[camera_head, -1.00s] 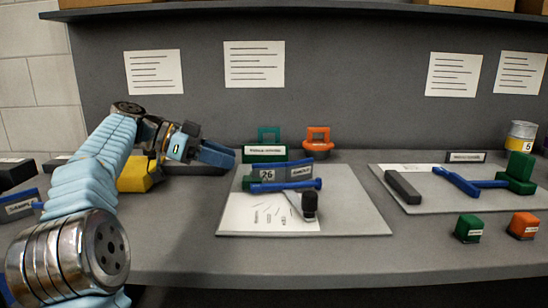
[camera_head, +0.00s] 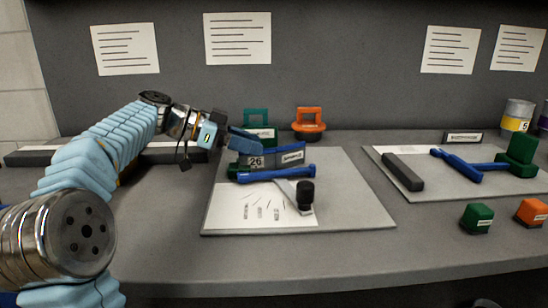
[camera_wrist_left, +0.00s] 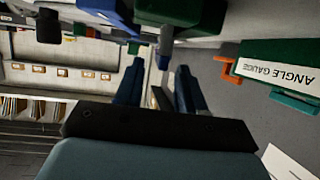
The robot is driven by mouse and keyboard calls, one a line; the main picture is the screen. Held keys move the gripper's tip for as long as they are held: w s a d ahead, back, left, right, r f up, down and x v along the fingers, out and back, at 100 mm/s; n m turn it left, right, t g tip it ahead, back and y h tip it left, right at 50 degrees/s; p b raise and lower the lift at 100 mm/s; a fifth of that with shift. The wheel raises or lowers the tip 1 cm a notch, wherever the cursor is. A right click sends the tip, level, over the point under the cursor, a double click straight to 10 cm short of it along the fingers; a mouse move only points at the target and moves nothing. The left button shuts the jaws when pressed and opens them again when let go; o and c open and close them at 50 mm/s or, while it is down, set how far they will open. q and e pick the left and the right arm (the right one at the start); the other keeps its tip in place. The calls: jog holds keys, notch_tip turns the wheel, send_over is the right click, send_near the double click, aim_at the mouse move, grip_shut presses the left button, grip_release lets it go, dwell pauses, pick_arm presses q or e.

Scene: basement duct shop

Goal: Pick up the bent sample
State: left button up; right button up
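My left gripper (camera_head: 250,143) reaches in from the left over the back of the left grey board (camera_head: 350,200). In the left wrist view its two blue fingers (camera_wrist_left: 160,66) are apart. A thin grey piece (camera_wrist_left: 163,97) shows between or behind them; I cannot tell whether they touch it. A blue rod (camera_head: 275,174) lies in front, crossing a pale strip (camera_head: 288,190) beside an upright black-topped piece (camera_head: 305,195). I cannot tell which piece is the bent sample. My right gripper is out of view.
Behind the board stand a green angle gauge holder (camera_wrist_left: 262,68) and an orange handled block (camera_head: 309,123). A right-hand board (camera_head: 425,188) carries a dark bar (camera_head: 403,172), blue tools and a green block. Small green (camera_head: 477,218) and orange (camera_head: 532,213) blocks sit near the front right.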

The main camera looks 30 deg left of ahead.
aim_at(273, 157)
pick_arm(q)
jog(key=x, duration=0.3)
jog(key=shift+w+d+r, duration=0.1)
jog(key=shift+w+d, duration=0.05)
jog(key=shift+d, duration=0.15)
jog(key=shift+c, duration=0.3)
grip_shut()
